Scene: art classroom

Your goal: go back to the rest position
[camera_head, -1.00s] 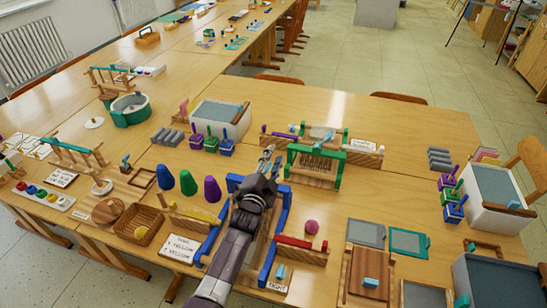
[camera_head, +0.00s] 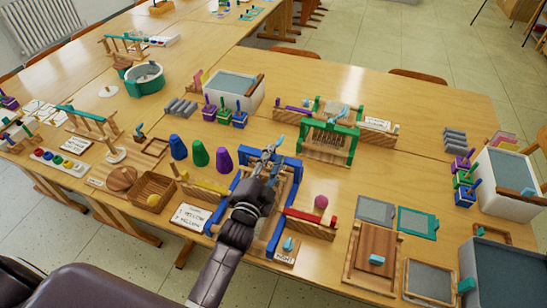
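My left gripper (camera_head: 268,156) is in the middle of the head view, at the end of my dark arm that comes up from the bottom. It hangs over the far part of a blue frame (camera_head: 289,163) on the table (camera_head: 340,185). Its fingers look apart, with nothing visible between them. I cannot tell whether it touches the frame. My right gripper is not in view.
Purple, green and blue cones (camera_head: 221,160) stand left of the gripper. A green-framed rack (camera_head: 352,146) stands to its right. A wicker basket (camera_head: 154,192), a pink ball (camera_head: 321,202) and a wooden board (camera_head: 369,262) lie nearby.

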